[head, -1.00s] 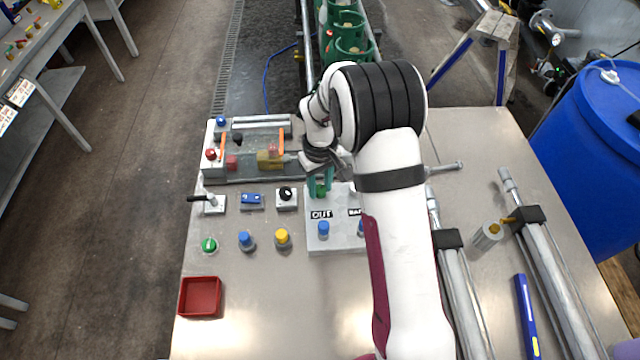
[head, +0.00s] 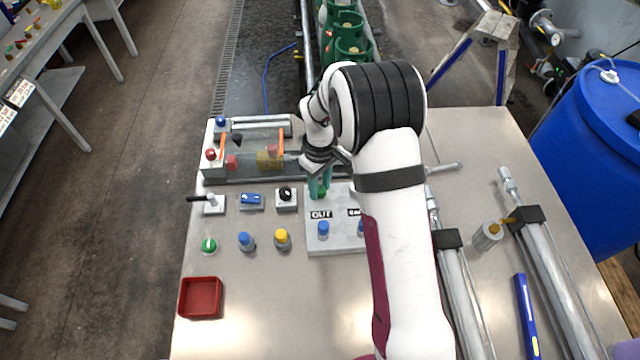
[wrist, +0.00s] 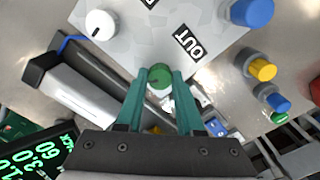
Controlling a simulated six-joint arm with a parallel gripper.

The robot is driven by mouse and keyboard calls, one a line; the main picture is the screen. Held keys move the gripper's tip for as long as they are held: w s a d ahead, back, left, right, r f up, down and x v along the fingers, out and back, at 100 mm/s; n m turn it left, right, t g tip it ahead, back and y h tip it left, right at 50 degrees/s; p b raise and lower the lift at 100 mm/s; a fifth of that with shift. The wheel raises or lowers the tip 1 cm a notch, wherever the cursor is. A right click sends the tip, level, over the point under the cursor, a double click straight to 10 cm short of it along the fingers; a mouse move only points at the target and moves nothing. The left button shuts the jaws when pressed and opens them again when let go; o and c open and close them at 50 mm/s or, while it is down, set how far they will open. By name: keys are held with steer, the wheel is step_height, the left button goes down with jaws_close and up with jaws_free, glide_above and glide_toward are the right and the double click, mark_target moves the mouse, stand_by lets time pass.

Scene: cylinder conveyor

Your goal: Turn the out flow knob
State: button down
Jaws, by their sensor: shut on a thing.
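The out flow knob (wrist: 159,77) is round and green, on a light grey panel (wrist: 150,45) beside a black "OUT" label (wrist: 188,43). In the wrist view my gripper (wrist: 160,76) has its two green fingertips on either side of this knob, shut on it. In the head view my gripper (head: 319,190) is at the panel's back left, just above the "OUT" label (head: 321,214). The knob itself is largely hidden there by the fingers. A blue button (head: 323,230) stands on the panel in front of the label.
A white knob (wrist: 100,24) sits on the same panel. A black knob (head: 286,194), a blue switch (head: 251,199), a yellow button (head: 282,238) and a red tray (head: 201,297) lie to the left. Green cylinders (head: 352,48) stand on the conveyor behind.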

mark_target(320, 189)
steer(key=c, duration=0.5)
jaws_free()
steer(key=shift+c, duration=0.2)
step_height(320, 189, up, 16)
steer(key=shift+f, duration=0.1)
steer(key=s+d+r+m, duration=0.1)
steer(key=s+r+m, duration=0.2)
steer(key=s, duration=0.3)
steer(key=s+d+r+m, duration=0.1)
steer(key=s+r+m, duration=0.15)
steer(key=s, duration=0.35)
steer(key=s+f+m+y, duration=0.1)
steer(key=s+m, duration=0.3)
steer(key=s, duration=0.5)
steer(key=s+d+f+m, duration=0.1)
steer(key=s+m, duration=0.3)
steer(key=s, duration=0.5)
steer(key=shift+s+f+y, duration=0.3)
steer(key=shift+f+y, duration=0.1)
steer(key=shift+f, duration=0.35)
jaws_close()
